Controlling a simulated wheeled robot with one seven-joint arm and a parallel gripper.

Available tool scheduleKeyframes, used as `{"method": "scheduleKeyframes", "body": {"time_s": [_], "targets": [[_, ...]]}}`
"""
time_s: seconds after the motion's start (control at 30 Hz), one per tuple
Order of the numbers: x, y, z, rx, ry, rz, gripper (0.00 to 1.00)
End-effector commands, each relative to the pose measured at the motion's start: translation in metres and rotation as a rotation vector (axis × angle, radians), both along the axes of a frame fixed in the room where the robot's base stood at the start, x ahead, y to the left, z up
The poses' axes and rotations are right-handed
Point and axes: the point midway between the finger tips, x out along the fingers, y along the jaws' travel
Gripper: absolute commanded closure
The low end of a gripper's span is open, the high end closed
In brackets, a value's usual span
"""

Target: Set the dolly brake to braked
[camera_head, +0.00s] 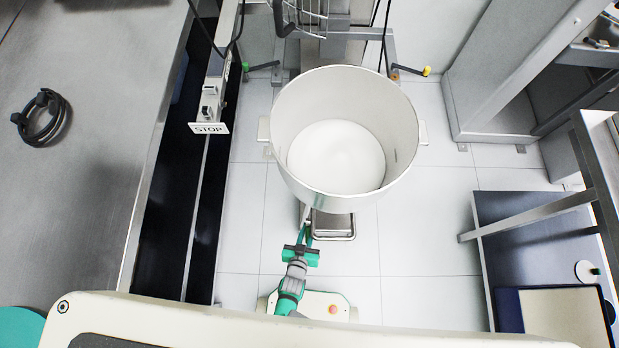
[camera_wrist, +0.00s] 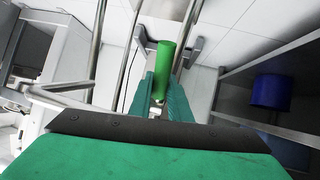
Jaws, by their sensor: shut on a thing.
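My gripper (camera_head: 306,236) is low in front of the large white bowl (camera_head: 405,125), in the middle of the head view. In the wrist view, my gripper's green fingers (camera_wrist: 164,92) are shut on a green cylindrical brake grip (camera_wrist: 167,62), which stands out beyond the fingertips. Metal bars run up past both sides of the grip. The bowl hides most of the dolly beneath it; a small metal platform (camera_head: 333,227) shows under its front edge. I cannot tell the brake's setting from these views.
A shelf rack (camera_head: 530,220) stands to the right. A blue cylinder (camera_wrist: 271,91) shows in the wrist view. Tiled floor (camera_head: 425,225) is clear right of the bowl.

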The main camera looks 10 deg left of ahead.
Motion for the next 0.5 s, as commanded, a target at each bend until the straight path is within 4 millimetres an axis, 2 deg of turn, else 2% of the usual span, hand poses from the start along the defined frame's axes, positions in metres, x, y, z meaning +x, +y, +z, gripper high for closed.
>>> {"method": "scheduleKeyframes", "body": {"time_s": [0.23,0.27,0.33,0.5], "targets": [[0.0012,0.0002,0.0008,-0.001,-0.003,0.002,1.00],[0.0012,0.0002,0.0008,-0.001,-0.003,0.002,0.81],[0.0013,0.0002,0.0007,-0.001,-0.003,0.002,0.64],[0.0009,0.0001,0.0004,0.000,-0.002,0.000,0.64]]}}
